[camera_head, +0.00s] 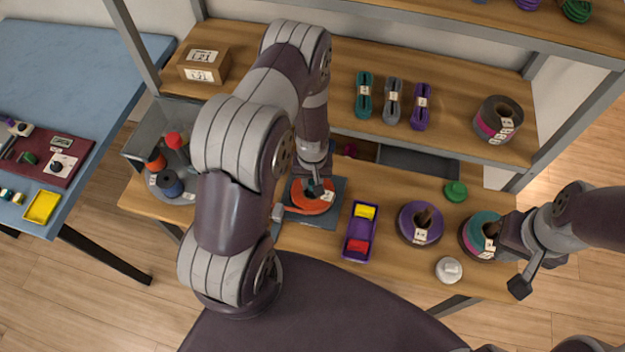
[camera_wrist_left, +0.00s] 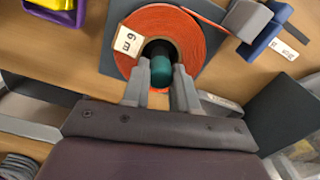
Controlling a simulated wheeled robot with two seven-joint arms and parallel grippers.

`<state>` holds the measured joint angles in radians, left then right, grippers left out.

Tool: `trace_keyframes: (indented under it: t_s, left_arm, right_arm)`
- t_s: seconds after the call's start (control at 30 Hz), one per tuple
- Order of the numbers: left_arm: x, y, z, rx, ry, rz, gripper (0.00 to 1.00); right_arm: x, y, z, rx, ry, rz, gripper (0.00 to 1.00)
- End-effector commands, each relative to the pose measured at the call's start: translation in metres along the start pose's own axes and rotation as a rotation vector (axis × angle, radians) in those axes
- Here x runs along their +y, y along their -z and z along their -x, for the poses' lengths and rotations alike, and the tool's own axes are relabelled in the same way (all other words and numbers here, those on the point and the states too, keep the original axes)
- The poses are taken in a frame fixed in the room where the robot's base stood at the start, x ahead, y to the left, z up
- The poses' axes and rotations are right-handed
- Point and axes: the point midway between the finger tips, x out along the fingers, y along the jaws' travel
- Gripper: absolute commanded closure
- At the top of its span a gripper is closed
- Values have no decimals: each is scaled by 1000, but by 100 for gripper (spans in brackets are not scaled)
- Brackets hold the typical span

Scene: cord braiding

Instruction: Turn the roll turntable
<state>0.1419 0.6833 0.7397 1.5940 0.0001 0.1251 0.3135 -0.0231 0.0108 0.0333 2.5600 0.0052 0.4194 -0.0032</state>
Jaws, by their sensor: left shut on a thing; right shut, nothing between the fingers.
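An orange roll (camera_head: 313,199) lies flat on a dark grey square plate (camera_head: 322,222) in the middle of the bench. In the left wrist view the orange roll (camera_wrist_left: 196,34) carries a "6 m" label, and a teal peg (camera_wrist_left: 161,73) stands in its hole. My left gripper (camera_wrist_left: 162,75) reaches down over the roll's centre, its two fingers shut on the teal peg. It also shows in the head view (camera_head: 315,183), partly hidden by its wrist. My right gripper (camera_head: 508,238) is shut and empty, beside the teal-and-magenta roll (camera_head: 478,232) at the right.
A blue and grey block (camera_wrist_left: 258,30) stands by the plate. A purple tray (camera_head: 359,246), purple roll (camera_head: 411,236), white knob (camera_head: 448,270) and green knob (camera_head: 455,191) lie to the right. A round tray with spools (camera_head: 186,197) is at left. Shelves with cords rise behind.

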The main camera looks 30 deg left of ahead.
Motion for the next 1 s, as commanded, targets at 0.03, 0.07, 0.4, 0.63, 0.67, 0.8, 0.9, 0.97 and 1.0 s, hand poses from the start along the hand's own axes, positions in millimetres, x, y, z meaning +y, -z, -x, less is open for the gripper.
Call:
trace_keyframes:
  t_s: [0.03,0.07,0.4,0.63,0.67,0.8,0.9,0.97,1.0]
  left_arm:
    - [0,1,0,3,-1,-22,100]
    - [0,1,0,3,-1,-37,100]
    - [0,1,0,2,0,-207,100]
    - [0,2,1,3,0,-322,100]
    - [0,2,1,3,0,-336,100]
    - [0,2,1,4,0,-399,100]
    - [0,2,1,4,0,-439,100]
    - [0,2,1,4,0,-461,100]
    - [0,2,1,4,0,-474,100]
  right_arm:
    - [0,0,-1,0,0,0,100]
    - [0,0,-2,0,0,0,100]
    - [0,-1,-6,0,0,0,100]
    - [0,-1,-9,0,0,0,100]
    - [0,-1,-9,0,0,0,100]
    - [0,-1,-10,0,0,0,100]
    - [0,-1,-11,0,0,0,100]
    - [0,-1,-12,0,0,0,100]
    - [0,-1,-12,0,0,0,100]
